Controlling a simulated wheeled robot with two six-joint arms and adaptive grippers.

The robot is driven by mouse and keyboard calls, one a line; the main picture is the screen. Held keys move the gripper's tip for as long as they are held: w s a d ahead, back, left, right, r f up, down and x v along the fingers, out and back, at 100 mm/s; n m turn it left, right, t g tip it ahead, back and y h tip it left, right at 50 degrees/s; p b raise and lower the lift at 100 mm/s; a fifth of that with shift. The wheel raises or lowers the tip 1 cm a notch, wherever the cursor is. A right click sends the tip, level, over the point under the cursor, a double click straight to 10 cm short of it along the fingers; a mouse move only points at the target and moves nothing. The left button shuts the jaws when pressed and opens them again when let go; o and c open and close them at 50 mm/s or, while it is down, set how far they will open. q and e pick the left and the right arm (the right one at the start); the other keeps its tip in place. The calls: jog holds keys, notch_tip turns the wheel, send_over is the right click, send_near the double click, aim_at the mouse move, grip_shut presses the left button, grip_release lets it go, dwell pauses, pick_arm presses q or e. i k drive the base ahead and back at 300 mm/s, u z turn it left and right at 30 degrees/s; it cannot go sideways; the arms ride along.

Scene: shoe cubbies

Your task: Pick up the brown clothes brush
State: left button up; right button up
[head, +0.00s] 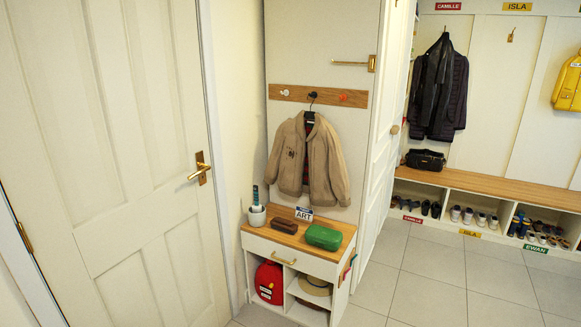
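A brown oblong object (285,226), which looks like the clothes brush, lies on the wooden top of a small white cabinet (262,246). It is too small in the picture to make out bristles. It lies between a white pot and a green case. Neither of my grippers is in the head view.
The white pot (257,216) holds upright items. The green case (324,237) and an ART sign (304,214) share the cabinet top. A tan jacket (308,155) hangs above. A closed door (110,160) stands left; tiled floor (430,280) is clear right.

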aim_at(284, 225)
jog(key=u, duration=0.2)
jog(key=i, duration=1.25)
jog(key=u, duration=0.2)
